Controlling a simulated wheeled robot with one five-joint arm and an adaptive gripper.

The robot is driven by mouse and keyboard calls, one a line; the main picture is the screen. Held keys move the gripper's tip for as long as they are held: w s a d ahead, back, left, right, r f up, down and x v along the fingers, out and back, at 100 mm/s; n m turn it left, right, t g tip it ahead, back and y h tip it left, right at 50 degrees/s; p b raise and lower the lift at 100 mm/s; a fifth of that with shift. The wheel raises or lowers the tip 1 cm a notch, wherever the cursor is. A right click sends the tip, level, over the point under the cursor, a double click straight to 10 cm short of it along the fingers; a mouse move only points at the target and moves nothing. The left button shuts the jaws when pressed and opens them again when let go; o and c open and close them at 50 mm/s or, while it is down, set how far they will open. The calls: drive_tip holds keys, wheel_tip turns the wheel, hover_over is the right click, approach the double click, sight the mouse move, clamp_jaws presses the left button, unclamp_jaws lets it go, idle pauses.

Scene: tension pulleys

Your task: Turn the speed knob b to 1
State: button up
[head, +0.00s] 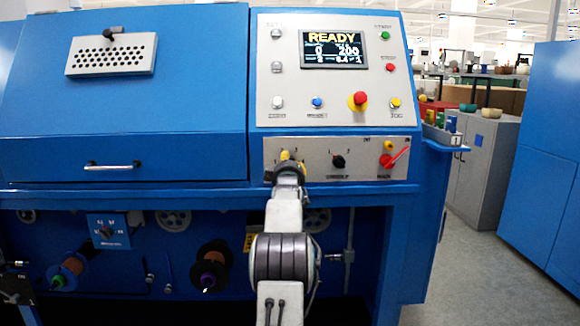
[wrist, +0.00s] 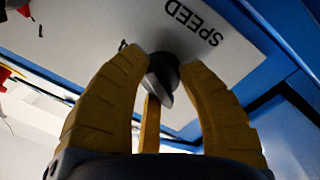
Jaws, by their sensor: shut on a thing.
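The black speed knob (wrist: 162,72) sits on a pale panel (wrist: 90,35) beside the word SPEED in the wrist view. My gripper (wrist: 166,78) has its yellow fingers on either side of the knob and is shut on it. In the head view my gripper (head: 288,165) is at the left part of the lower grey control panel (head: 362,149) and covers most of that knob. The knob's scale marks and pointer position cannot be read. The letter b does not show.
Right of my gripper are a black knob (head: 338,161) and a red switch handle (head: 396,159) with a yellow button (head: 388,145). The display (head: 335,49) above reads READY. A blue ledge (head: 340,192) runs below. The floor at the right (head: 490,270) is clear.

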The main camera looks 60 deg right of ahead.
drive_tip(key=shift+w+a+r, duration=0.2)
drive_tip(key=shift+r, duration=0.25)
drive_tip(key=o, duration=0.8)
drive_tip(key=shift+w, duration=0.15)
drive_tip(key=o, duration=0.4)
drive_tip(key=shift+f, duration=0.3)
drive_tip(key=shift+s, duration=0.25)
drive_tip(key=v, duration=1.1)
drive_tip(key=shift+a, duration=0.4)
drive_tip(key=shift+o, duration=0.2)
drive_tip(key=shift+s+f, duration=0.1)
